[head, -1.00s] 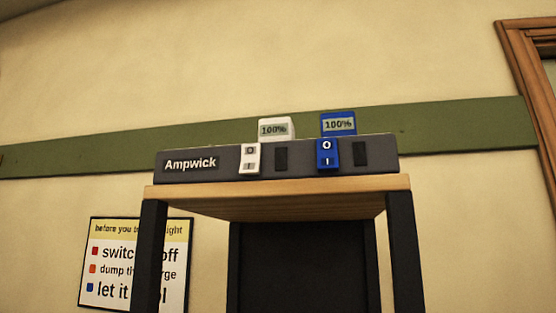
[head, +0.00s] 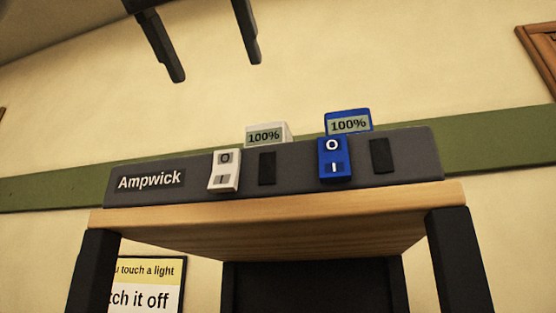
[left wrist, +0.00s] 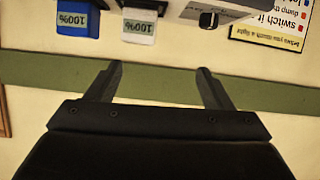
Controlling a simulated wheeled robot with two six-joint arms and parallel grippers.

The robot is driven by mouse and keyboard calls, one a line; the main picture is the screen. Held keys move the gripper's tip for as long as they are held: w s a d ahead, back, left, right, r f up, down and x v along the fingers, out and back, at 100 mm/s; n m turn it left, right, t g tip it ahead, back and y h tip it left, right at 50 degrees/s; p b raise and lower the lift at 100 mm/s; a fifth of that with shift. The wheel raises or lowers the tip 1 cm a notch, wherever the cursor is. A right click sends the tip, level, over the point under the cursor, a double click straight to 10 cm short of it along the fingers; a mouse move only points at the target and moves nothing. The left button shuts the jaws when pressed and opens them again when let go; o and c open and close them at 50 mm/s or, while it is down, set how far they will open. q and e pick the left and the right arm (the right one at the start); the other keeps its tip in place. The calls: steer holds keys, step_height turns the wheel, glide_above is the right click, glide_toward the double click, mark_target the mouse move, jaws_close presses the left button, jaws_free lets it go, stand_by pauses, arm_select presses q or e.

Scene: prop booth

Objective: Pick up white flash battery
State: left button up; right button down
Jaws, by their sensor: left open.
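The white flash battery (head: 267,135) stands in or behind the top of the dark grey Ampwick charger (head: 200,185), with a 100% display on its face. Its lower part is hidden by the charger. It also shows upside down in the left wrist view (left wrist: 139,33). A blue battery (head: 347,121), also reading 100%, stands to its right; it shows in the left wrist view (left wrist: 77,19) too. My left gripper (head: 215,69) is open and empty, above and left of the white battery in the head view, apart from it. My right gripper is not in view.
The charger sits on a wooden-topped stand (head: 270,222) with dark legs. Its front has a white switch (head: 224,170) and a blue switch (head: 334,159). A pale box with a black knob (left wrist: 209,20) shows in the left wrist view. A green wall band (head: 485,142) runs behind.

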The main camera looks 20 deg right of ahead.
mark_target(264, 123)
arm_select(q)
steer(key=s+d, duration=0.2)
steer(key=s, duration=0.2)
steer(key=shift+m, duration=0.3)
steer(key=p+x, duration=0.1)
steer(key=x, duration=0.2)
steer(key=p+x, duration=0.2)
steer(key=x, duration=0.2)
steer(key=p+x, duration=0.1)
steer(key=x, duration=0.2)
steer(key=shift+w+r, duration=0.15)
steer(key=shift+w, duration=0.35)
steer(key=shift+w+d+f+p, duration=0.3)
steer(key=shift+w+p, duration=0.05)
steer(key=shift+w+d+f+p, duration=0.15)
steer(key=shift+w+d+p, duration=0.2)
steer(key=shift+p, duration=0.1)
steer(key=p+x, duration=0.2)
steer(key=x, duration=0.1)
steer(key=shift+d, duration=0.1)
steer(key=shift+w+d+f+p, duration=0.2)
steer(key=shift+w+f+p, duration=0.15)
steer(key=shift+p, duration=0.2)
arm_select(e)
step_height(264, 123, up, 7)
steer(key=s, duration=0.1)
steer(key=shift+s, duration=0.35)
